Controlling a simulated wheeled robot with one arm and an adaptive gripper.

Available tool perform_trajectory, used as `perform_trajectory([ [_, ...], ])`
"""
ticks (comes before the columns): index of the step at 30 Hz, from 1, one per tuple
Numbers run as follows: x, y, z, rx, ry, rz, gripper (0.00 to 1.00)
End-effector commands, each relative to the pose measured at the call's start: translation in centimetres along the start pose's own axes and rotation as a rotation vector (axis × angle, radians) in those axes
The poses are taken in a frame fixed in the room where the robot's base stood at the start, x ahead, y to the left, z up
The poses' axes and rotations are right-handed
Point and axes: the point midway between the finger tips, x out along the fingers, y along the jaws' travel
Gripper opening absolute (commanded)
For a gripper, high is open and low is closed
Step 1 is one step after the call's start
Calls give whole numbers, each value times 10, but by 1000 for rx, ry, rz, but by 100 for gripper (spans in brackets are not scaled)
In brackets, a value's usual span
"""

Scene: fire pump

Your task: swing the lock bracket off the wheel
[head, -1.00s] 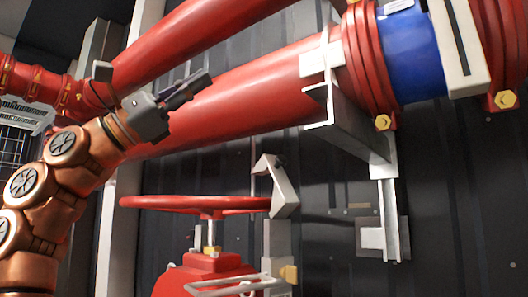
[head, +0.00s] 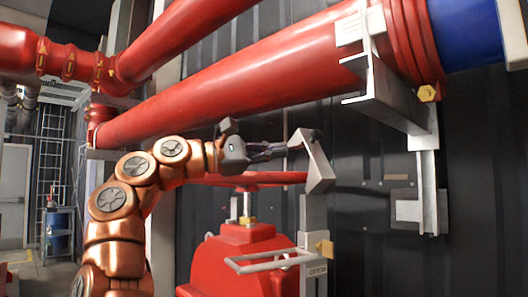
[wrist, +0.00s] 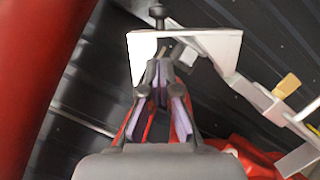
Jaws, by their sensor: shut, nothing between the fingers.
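The grey lock bracket (head: 318,168) stands on a post at the right of the red wheel (head: 284,178), its bent upper plate over the wheel's right rim. My gripper (head: 284,149) is shut and empty above the wheel, with its fingertips at the left edge of the bracket's top. In the wrist view the pale bracket plate (wrist: 215,50) lies just beyond my shut fingertips (wrist: 162,68). I cannot tell whether they touch it. My gripper and arm hide the left part of the wheel in the head view.
A thick red pipe (head: 230,85) runs above my gripper. A grey pipe support (head: 395,95) stands out from the dark wall at the right. The red valve body (head: 235,260) and a pale handle bar (head: 265,262) lie below the wheel.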

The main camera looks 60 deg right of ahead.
Motion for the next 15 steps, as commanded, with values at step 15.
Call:
perform_trajectory([
  [15, 56, 0, 0, -2, -1, 2, 0],
])
